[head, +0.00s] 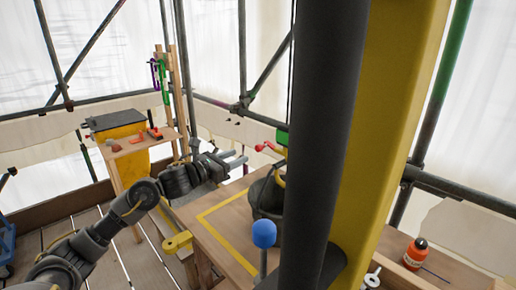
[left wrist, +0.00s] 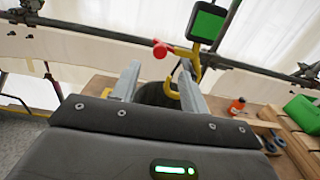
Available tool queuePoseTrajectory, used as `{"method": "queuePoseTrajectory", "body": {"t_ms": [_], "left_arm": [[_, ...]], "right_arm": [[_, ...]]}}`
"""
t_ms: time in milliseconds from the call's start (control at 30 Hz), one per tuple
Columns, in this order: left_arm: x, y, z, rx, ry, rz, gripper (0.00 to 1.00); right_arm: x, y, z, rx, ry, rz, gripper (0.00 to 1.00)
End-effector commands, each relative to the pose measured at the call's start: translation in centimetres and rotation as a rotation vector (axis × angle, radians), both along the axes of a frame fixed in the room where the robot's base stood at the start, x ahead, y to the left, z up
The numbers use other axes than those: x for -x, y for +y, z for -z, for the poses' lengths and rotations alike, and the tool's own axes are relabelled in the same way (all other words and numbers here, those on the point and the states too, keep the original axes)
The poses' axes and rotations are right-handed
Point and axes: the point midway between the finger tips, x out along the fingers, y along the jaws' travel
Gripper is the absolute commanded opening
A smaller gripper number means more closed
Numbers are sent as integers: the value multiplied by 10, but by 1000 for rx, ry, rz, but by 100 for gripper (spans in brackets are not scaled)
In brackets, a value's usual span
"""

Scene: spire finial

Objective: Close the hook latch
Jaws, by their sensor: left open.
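A yellow hook (head: 281,179) hangs below a green-faced block (head: 282,138), beside the dark column in the head view. A red ball-ended lever (head: 266,147) sticks out left from the hook's top. In the left wrist view the hook (left wrist: 172,90) shows between my fingers, with the red ball (left wrist: 160,50) above. I cannot tell whether the latch is open or shut. My left gripper (head: 240,158) is open and empty, left of the red ball and apart from it. My right gripper is not in view.
A dark bucket (head: 265,200) stands on the wooden table (head: 215,232) under the hook, its handle near it. A blue ball-topped post (head: 264,234) stands in front. The dark column (head: 322,130) and yellow beam (head: 392,120) block the right. An orange bottle (head: 415,254) stands far right.

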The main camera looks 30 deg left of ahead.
Motion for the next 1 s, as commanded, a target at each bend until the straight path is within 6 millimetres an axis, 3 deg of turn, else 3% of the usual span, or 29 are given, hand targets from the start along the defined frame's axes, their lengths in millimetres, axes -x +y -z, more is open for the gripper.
{"method": "queuePoseTrajectory", "body": {"t_ms": [533, 700, 1000], "left_arm": [[-84, -29, -2, 7, 2, -2, 45], [-95, -34, -1, 5, 2, -1, 45], [-97, -35, 1, 3, 2, -1, 45]], "right_arm": [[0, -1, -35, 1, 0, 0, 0], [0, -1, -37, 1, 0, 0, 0], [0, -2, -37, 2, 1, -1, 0]]}}
